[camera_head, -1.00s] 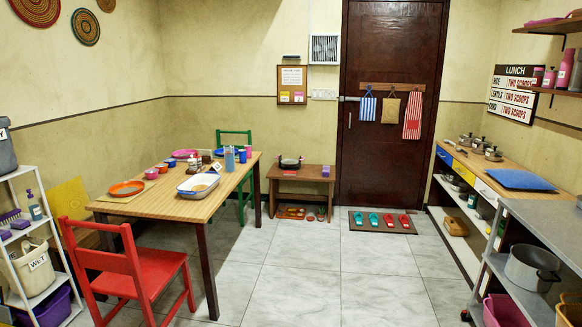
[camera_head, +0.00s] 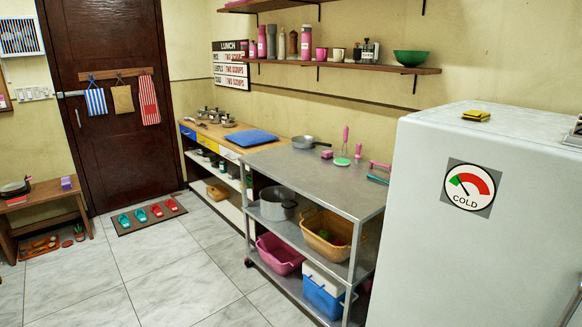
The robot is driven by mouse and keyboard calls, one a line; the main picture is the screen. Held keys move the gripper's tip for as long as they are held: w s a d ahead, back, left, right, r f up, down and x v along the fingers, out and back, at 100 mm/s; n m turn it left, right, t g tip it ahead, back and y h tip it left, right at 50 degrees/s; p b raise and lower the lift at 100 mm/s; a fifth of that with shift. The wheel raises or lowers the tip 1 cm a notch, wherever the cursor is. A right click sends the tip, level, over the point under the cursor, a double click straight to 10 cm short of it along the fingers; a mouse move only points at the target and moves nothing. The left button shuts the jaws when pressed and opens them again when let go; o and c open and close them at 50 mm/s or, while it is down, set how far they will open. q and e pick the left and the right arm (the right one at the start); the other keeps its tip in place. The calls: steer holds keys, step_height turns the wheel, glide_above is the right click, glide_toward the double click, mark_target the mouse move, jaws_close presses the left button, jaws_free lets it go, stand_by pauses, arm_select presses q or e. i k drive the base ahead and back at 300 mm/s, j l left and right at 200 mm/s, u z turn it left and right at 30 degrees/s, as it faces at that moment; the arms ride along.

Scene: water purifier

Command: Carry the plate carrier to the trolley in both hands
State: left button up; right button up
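A grey metal trolley (camera_head: 345,172) with open lower shelves stands right of centre, beside the fridge. A small dark caster shows at its lower left corner. I cannot make out a plate carrier in this view. Neither of my grippers is in view.
A white fridge (camera_head: 430,240) fills the right side. A wooden counter (camera_head: 215,133) with a blue mat (camera_head: 247,137) runs along the wall beyond the trolley. A slipper mat (camera_head: 148,225) lies before the door (camera_head: 110,90).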

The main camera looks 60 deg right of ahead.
mark_target(296, 169)
steer(key=z, duration=1.6)
steer(key=i+j+u, duration=0.75)
steer(key=i+u, duration=0.15)
steer(key=i, duration=0.2)
steer(key=i+j+u, duration=0.1)
steer(key=i+u, duration=0.35)
steer(key=i, duration=1.6)
